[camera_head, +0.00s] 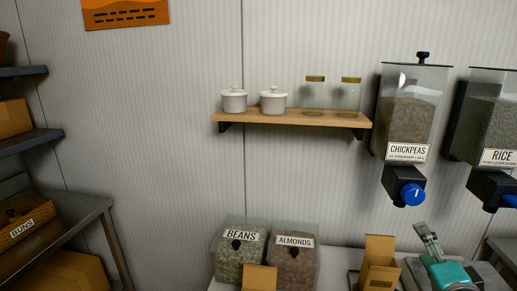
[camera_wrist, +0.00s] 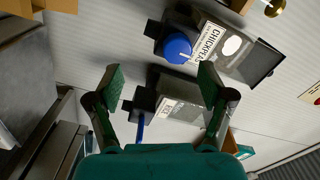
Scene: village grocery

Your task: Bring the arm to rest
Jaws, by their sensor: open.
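My gripper (camera_wrist: 161,80) is open and empty in the wrist view, its two green-padded fingers spread wide above a teal body. Between and beyond the fingers are the chickpeas dispenser (camera_wrist: 205,42) with its blue knob and the rice dispenser (camera_wrist: 180,103) with its blue lever. The view is turned on its side. No contact with either dispenser shows. In the head view a teal part with a grey finger-like piece at the lower right looks like my gripper, partly cut off by the frame edge.
A wooden shelf (camera_head: 290,118) holds two white lidded pots and two glass jars. Below are a beans bin (camera_head: 238,255), an almonds bin (camera_head: 294,262) and an open cardboard box (camera_head: 380,265). The dispensers (camera_head: 408,115) hang at right.

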